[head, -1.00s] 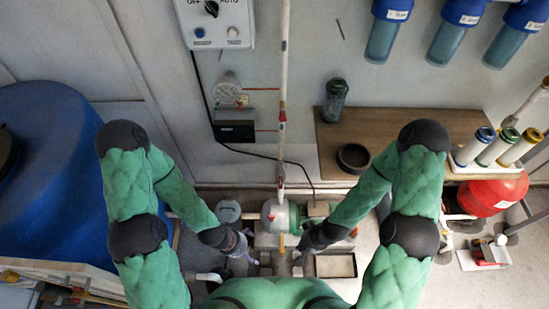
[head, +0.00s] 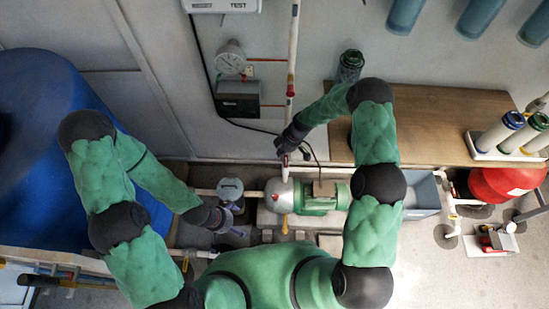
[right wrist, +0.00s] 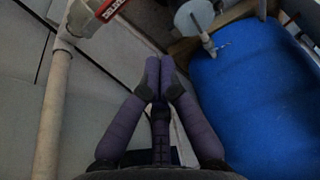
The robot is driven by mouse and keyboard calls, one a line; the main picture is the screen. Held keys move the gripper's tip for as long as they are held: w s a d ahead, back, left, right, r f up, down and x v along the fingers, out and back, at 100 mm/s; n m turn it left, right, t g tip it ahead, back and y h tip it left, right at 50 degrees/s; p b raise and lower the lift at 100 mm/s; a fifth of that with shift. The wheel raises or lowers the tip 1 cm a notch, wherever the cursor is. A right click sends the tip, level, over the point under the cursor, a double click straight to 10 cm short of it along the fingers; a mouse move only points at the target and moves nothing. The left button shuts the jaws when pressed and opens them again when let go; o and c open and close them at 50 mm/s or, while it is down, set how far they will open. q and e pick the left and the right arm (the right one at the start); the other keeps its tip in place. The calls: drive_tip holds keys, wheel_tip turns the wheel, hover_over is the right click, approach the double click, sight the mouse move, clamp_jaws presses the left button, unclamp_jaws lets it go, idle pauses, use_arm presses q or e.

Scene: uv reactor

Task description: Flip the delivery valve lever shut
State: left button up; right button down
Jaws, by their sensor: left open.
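A white vertical delivery pipe (head: 293,55) runs down the wall to the pump. A small red fitting (head: 290,88) sits on it; I cannot tell the lever's position. In the right wrist view, a red lettered part (right wrist: 108,9) lies beside the pale pipe (right wrist: 53,115), partly cut off by the top edge. My right gripper (head: 282,152) is close beside the lower pipe, below the red fitting. Its fingertips (right wrist: 160,68) meet with nothing visible between them. My left gripper (head: 232,226) is open, low by the grey strainer pot (head: 230,190).
A green and silver pump (head: 318,196) stands below the pipe. A blue tank (head: 45,120) fills the left. A wooden bench (head: 430,115) with filter cartridges is at right. A gauge (head: 231,60) and grey box (head: 238,98) are on the wall left of the pipe.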

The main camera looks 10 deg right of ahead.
sight(286, 160)
drive_tip(key=shift+w+a+n, duration=0.15)
drive_tip(key=shift+w+n, duration=0.35)
drive_tip(key=shift+w, duration=0.25)
wheel_tip(286, 160, down, 9)
drive_tip(key=b, duration=0.4)
drive_tip(key=shift+d+f, duration=0.15)
drive_tip(key=shift+d, duration=0.2)
drive_tip(key=shift+s, duration=0.1)
drive_tip(key=shift+d, duration=0.1)
